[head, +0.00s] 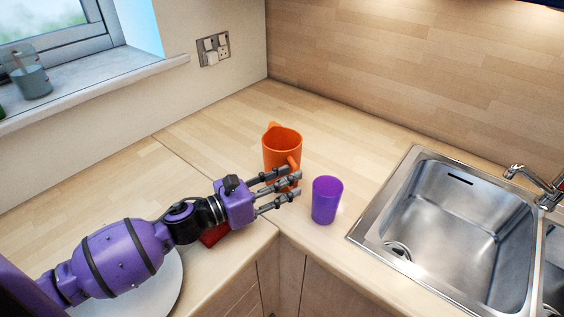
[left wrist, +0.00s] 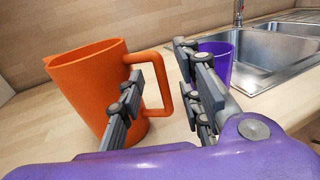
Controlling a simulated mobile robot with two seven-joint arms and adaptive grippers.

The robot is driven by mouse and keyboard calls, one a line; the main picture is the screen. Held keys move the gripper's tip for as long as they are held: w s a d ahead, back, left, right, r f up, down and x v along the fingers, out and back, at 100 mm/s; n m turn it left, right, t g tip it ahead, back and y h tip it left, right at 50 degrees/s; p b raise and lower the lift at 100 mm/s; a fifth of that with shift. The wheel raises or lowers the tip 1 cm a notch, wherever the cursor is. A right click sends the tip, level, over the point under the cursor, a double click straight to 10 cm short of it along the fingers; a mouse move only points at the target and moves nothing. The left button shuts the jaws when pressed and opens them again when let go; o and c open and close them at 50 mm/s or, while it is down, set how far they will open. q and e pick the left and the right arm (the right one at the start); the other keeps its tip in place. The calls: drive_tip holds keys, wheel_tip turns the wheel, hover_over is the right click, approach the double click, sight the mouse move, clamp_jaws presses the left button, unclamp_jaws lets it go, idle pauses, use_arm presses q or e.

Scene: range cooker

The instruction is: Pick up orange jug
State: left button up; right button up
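The orange jug (head: 281,150) stands upright on the wooden worktop near the corner, partly behind my left gripper in the head view. My left gripper (head: 285,184) is open at the jug's near side, by its handle. In the left wrist view the jug (left wrist: 88,85) is at the left with its handle (left wrist: 165,85) pointing right. The handle shows between the spread fingers of my left gripper (left wrist: 165,95); I cannot tell whether they touch it. My right gripper is in neither view.
A purple cup (head: 326,200) stands just right of my left fingers. A steel sink (head: 375,215) is further right. A red object (head: 214,236) and a white plate (head: 165,290) lie under my left arm. The worktop behind the jug is clear.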

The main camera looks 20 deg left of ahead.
use_arm(q)
drive_tip(key=x, duration=0.2)
drive_tip(key=shift+w+d+r, duration=0.2)
drive_tip(key=shift+w+r, duration=0.05)
drive_tip(key=shift+r, duration=0.05)
drive_tip(key=shift+w+d+f, duration=0.2)
drive_tip(key=shift+w, duration=0.05)
drive_tip(key=shift+s, duration=0.1)
clamp_jaws()
drive_tip(key=shift+r, duration=0.1)
